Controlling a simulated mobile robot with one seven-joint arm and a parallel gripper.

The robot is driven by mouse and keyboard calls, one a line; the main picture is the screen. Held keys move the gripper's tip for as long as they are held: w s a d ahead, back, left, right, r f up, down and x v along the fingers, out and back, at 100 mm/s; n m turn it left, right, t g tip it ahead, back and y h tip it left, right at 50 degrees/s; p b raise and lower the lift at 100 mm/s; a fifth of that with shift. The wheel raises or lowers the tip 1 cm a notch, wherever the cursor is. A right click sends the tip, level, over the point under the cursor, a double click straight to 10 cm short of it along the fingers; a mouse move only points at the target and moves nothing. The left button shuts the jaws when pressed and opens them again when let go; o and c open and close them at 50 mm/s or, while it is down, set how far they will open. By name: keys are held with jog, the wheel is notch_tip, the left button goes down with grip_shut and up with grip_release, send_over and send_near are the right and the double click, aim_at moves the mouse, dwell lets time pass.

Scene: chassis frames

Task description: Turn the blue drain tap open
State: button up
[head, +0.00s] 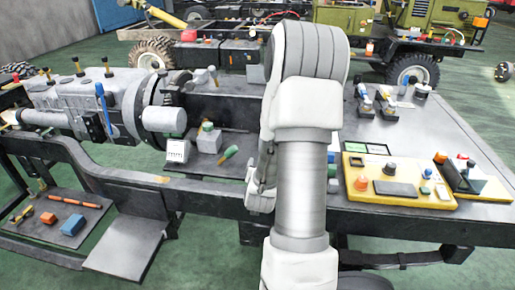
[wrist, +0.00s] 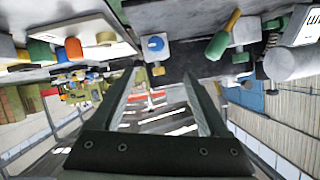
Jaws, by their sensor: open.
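A round blue knob, which looks like the blue drain tap (wrist: 155,43), sits on a pale grey block in the wrist view, with a brass-coloured fitting (wrist: 157,70) beside it. My gripper (wrist: 158,74) is open and empty; its two dark fingers point towards the tap, one on either side of it in the picture. The tap appears beyond the fingertips, and I see no contact. In the head view my pale arm fills the middle, and neither the gripper nor this tap can be made out there.
A yellow control panel (head: 399,196) lies on the workbench at right. A grey gearbox (head: 75,100) stands at left with a blue lever (head: 103,108). A green-handled tool (head: 228,155) lies left of my arm; a green-and-yellow handle (wrist: 222,36) is right of the tap in the wrist view.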

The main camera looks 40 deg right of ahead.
jog(key=x, duration=0.6)
jog(key=b+x, duration=0.1)
jog(key=x, duration=0.4)
jog(key=b+x, duration=0.1)
jog(key=x, duration=0.5)
jog(key=shift+s+d+f, duration=0.1)
jog(key=shift+s+d, duration=0.1)
jog(key=shift+d, duration=0.4)
jog(key=shift+c, duration=0.2)
grip_shut()
